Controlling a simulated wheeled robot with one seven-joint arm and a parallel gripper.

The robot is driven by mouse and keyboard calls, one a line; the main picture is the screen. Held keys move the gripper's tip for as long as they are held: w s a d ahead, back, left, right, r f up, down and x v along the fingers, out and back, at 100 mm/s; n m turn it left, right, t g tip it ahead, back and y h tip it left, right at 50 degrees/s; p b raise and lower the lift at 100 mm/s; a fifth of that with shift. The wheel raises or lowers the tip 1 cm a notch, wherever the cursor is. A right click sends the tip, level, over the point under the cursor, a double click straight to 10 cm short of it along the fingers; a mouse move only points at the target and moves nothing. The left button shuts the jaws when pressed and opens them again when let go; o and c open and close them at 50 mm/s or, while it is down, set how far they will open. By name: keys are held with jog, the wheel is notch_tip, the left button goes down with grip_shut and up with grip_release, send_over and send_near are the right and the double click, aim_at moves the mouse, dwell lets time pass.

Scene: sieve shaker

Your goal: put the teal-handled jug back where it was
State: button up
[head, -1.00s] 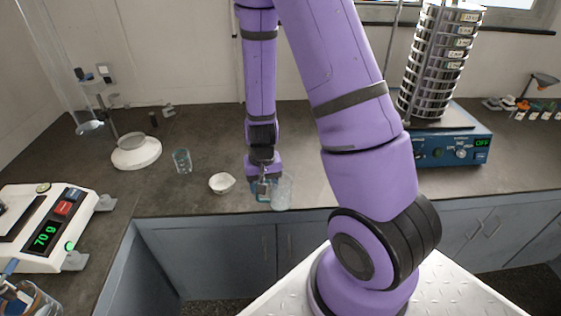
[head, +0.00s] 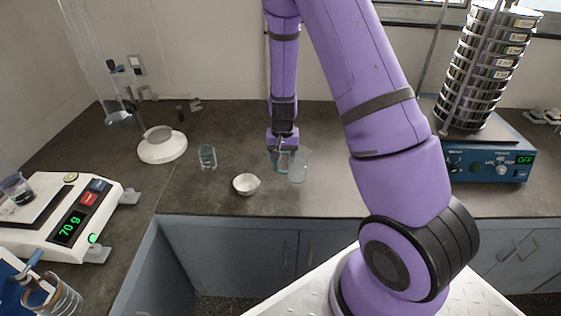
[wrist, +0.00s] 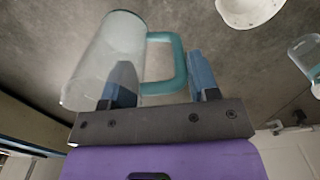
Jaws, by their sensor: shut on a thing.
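The clear jug (head: 299,165) with a teal handle (head: 277,163) is at my gripper (head: 283,152), over the counter. My gripper points down and is shut on the handle. In the wrist view the jug (wrist: 105,60) lies on the left, and its teal handle (wrist: 178,62) passes between the two blue fingers of my gripper (wrist: 162,80). Whether the jug's base touches the counter cannot be told. Another small glass vessel (head: 207,157) stands to the left; a glass with a teal part (wrist: 308,55) shows at the wrist view's right edge.
A white bowl (head: 246,184) stands left of and nearer than the jug. A sieve stack on a blue shaker (head: 490,158) is at the right. A balance (head: 62,222) reading 70 g and a white-based stand (head: 162,147) are at the left. Counter right of the jug is clear.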

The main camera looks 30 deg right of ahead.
jog(key=shift+w+d+f, duration=0.1)
jog(key=shift+w+f, duration=0.2)
jog(key=shift+f, duration=0.3)
jog(key=shift+w+f, duration=0.25)
jog(key=shift+f, duration=0.35)
jog(key=shift+w+d+f, duration=0.1)
jog(key=shift+w+f, duration=0.2)
jog(key=shift+f, duration=0.3)
jog(key=shift+f, duration=0.1)
jog(key=o, duration=1.2)
jog(key=shift+o, duration=0.2)
